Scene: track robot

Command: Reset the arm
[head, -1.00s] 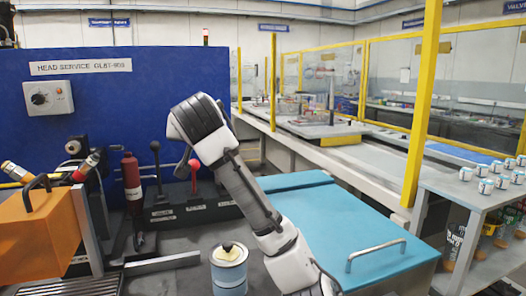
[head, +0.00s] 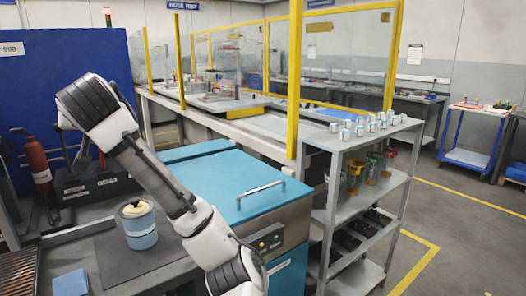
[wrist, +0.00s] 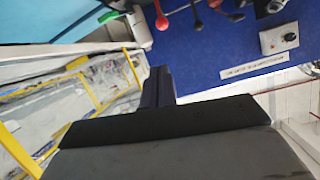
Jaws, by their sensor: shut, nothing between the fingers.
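My arm (head: 160,185) rises from the bottom of the head view and leans up to the left, with its elbow (head: 92,105) high in front of the blue panel. My gripper does not show clearly in the head view. In the wrist view my gripper (wrist: 158,84) shows as dark fingers close together, shut with nothing between them. It points at open space, with the blue panel (wrist: 225,60) beyond it. The wrist view is tilted far over. No object touches the fingers.
A blue-and-white can (head: 140,226) stands on the grey bench left of my arm. A teal-lidded box (head: 205,180) is behind the arm. A grey shelf (head: 345,145) with several small cans on top stands right.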

